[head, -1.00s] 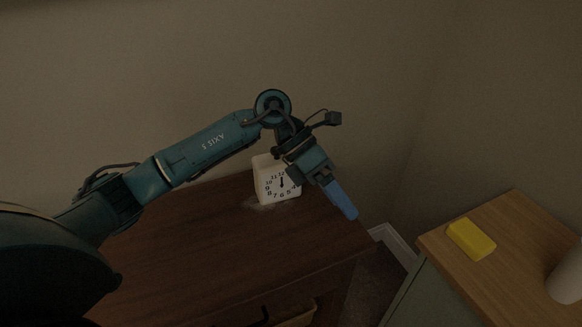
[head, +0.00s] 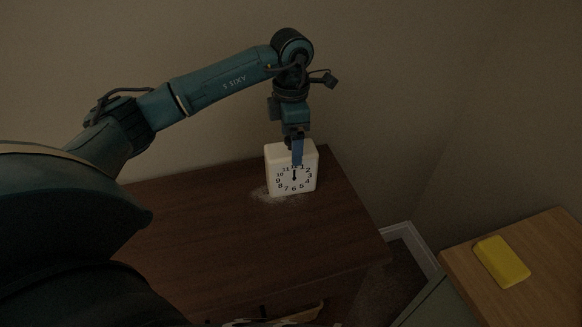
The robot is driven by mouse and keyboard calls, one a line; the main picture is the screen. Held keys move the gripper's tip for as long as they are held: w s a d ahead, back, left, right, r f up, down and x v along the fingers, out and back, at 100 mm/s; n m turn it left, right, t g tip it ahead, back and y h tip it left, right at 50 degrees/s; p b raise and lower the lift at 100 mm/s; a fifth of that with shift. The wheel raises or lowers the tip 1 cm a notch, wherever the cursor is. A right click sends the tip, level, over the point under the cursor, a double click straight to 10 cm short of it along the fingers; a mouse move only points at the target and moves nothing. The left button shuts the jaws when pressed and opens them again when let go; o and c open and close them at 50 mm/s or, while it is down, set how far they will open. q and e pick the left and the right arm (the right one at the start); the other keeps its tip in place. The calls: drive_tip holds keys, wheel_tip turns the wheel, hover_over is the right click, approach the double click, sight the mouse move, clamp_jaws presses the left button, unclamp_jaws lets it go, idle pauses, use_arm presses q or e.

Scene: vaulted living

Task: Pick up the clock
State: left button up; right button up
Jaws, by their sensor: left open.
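The clock (head: 293,181) is a white, boxy clock with black numerals. It stands upright on the dark brown wooden cabinet top (head: 200,225), close to the wall. My left gripper (head: 297,158) points down at the top of the clock. One blue finger shows in front of the upper clock face; the other finger is hidden, probably behind the clock. The left jaws are open, and I cannot tell whether the finger touches the clock. My right gripper is not in view.
A lighter wooden surface (head: 545,262) at the lower right holds a yellow block (head: 502,262). A gap with dark floor separates it from the cabinet. The wall rises close behind the clock. A pale dusty patch lies on the cabinet top by the clock's base.

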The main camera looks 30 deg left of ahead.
sight(291, 169)
use_arm(q)
wheel_tip(291, 169, down, 5)
drive_tip(key=shift+w+a+p, duration=0.1)
drive_tip(key=shift+p, duration=0.2)
drive_tip(key=shift+c, duration=0.5)
drive_tip(key=c, duration=1.1)
